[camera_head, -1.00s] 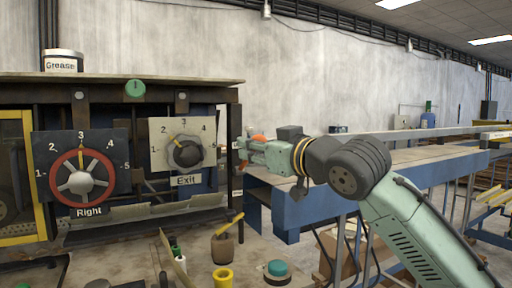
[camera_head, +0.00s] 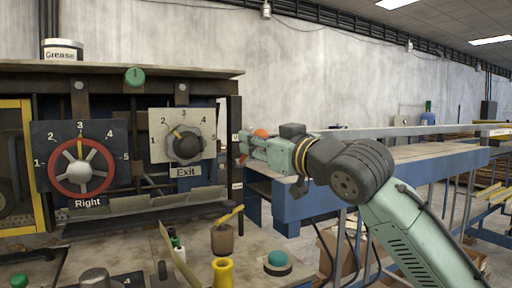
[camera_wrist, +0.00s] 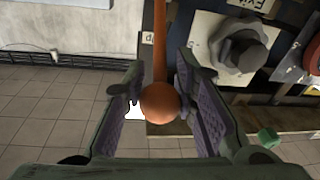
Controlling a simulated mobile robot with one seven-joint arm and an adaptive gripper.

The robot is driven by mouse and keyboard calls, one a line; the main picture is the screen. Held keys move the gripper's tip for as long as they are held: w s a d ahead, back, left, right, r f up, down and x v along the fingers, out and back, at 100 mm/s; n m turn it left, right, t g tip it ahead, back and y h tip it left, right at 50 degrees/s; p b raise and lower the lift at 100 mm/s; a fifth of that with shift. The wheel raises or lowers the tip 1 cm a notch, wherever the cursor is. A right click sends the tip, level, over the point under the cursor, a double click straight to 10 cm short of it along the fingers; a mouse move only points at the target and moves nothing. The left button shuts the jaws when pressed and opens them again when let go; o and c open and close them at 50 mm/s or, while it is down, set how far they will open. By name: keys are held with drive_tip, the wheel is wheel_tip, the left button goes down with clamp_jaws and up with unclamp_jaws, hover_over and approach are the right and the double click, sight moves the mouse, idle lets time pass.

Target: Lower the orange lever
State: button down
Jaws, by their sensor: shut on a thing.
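The orange lever shows in the wrist view as a long orange shaft (camera_wrist: 160,42) ending in a round orange knob (camera_wrist: 160,102). My gripper (camera_wrist: 160,76) has one finger on each side of the lever, shut on it, with the knob between the finger pads. In the head view, my gripper (camera_head: 244,147) is at the right edge of the machine panel, and a bit of the orange knob (camera_head: 262,133) shows above it. The shaft is hidden there.
Left of my gripper are the Exit dial (camera_head: 186,146) and the red-ringed Right dial (camera_head: 82,166). A yellow bottle (camera_head: 222,272), a brown pot (camera_head: 222,238) and a teal button (camera_head: 277,262) stand on the bench below. A blue-framed table (camera_head: 320,200) stands to the right.

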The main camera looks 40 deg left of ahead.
wheel_tip(320, 180, down, 6)
drive_tip(key=d+n+t+y+b, duration=0.1)
drive_tip(key=y+b, duration=0.4)
drive_tip(key=b, duration=0.5)
drive_tip(key=shift+s+d+b, duration=0.3)
drive_tip(key=shift+s+d, duration=0.1)
drive_tip(key=shift+f, duration=0.2)
drive_tip(key=c, duration=1.4)
unclamp_jaws()
drive_tip(key=s+d, duration=0.3)
drive_tip(key=d, duration=0.9)
drive_tip(key=shift+d+f, duration=0.25)
drive_tip(key=shift+d, duration=0.1)
